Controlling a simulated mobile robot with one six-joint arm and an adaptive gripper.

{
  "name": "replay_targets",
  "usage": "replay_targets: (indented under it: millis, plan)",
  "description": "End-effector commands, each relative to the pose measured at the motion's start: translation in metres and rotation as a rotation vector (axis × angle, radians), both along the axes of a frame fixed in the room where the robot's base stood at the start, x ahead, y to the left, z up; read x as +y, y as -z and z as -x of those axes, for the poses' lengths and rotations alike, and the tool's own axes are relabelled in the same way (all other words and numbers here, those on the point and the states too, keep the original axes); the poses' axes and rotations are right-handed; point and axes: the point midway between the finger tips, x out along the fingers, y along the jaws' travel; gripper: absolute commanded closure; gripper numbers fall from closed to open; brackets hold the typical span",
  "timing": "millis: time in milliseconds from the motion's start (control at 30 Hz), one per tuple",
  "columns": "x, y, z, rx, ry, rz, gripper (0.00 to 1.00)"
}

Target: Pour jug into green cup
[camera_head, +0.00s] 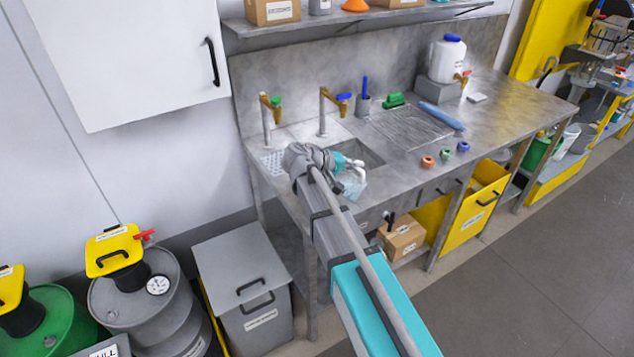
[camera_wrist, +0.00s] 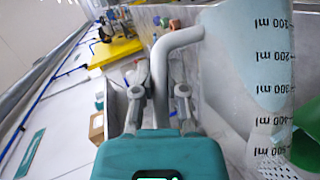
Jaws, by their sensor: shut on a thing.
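My gripper (camera_head: 347,170) is over the front edge of the sink and is shut on the jug's handle. The jug (camera_head: 353,188) is clear with a pale blue tint and a white handle. In the wrist view, the handle runs between the fingers (camera_wrist: 159,92), and the jug's wall (camera_wrist: 240,60) carries black ml marks. Pale blue liquid seems to show inside it. The green cup (camera_head: 447,154) stands on the steel counter to the right of the jug, between an orange cup (camera_head: 427,162) and a blue cup (camera_head: 463,147). My gripper is well apart from the cups.
The sink (camera_head: 365,152) lies behind the jug, with a blue-handled tap (camera_head: 325,110) and a green-handled tap (camera_head: 267,118) at the back. The counter around the cups is clear.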

Motion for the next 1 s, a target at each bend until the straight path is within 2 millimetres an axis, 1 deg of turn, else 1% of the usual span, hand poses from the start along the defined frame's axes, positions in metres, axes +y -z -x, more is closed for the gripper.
replay_targets:
  millis: [1000]
  plan:
    - [0.0034, -0.0041, -0.0016, 0.017, 0.0, 0.034, 1.0]
